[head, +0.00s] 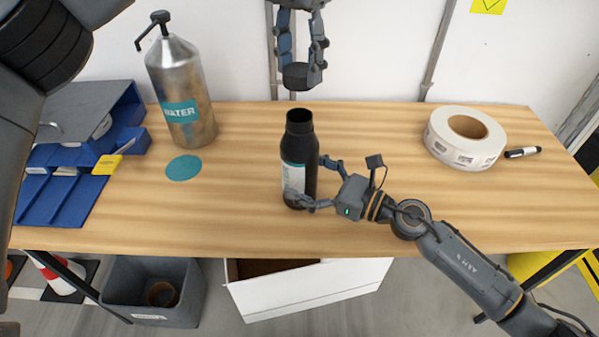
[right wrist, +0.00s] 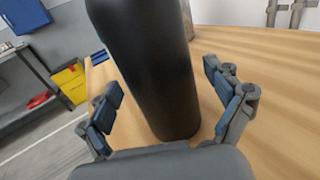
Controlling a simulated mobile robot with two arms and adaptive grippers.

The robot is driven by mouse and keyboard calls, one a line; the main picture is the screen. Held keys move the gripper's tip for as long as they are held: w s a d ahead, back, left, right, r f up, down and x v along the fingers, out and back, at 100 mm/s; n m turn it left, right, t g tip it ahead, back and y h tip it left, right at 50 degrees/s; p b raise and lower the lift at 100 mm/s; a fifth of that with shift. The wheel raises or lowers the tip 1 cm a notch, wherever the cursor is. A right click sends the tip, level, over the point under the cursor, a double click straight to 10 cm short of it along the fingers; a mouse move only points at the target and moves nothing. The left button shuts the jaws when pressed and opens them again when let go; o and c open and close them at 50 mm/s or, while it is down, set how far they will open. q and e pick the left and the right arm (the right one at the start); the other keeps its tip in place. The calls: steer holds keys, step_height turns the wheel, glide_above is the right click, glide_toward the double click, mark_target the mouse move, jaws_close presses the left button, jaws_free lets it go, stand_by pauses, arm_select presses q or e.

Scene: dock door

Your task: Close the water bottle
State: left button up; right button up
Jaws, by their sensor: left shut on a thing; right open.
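The black water bottle (head: 299,150) stands upright on the wooden table with its mouth open at the top. It has a white and teal label on its left side. My left gripper (head: 301,72) is above the bottle and shut on a black cap (head: 297,77), which is apart from the bottle mouth. My right gripper (head: 318,182) is open low at the bottle, with one finger on either side of it. In the right wrist view the bottle (right wrist: 150,65) stands between the open fingers (right wrist: 165,110).
A metal WATER dispenser (head: 180,90) and a teal disc (head: 183,168) are left of the bottle. A blue tray (head: 60,205) sits at the left edge. A label roll (head: 465,138) and a marker (head: 522,152) lie at the right. Below are a grey bin (head: 150,290) and white box (head: 310,290).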

mark_target(287, 168)
steer(key=shift+x, duration=2.25)
jaws_close()
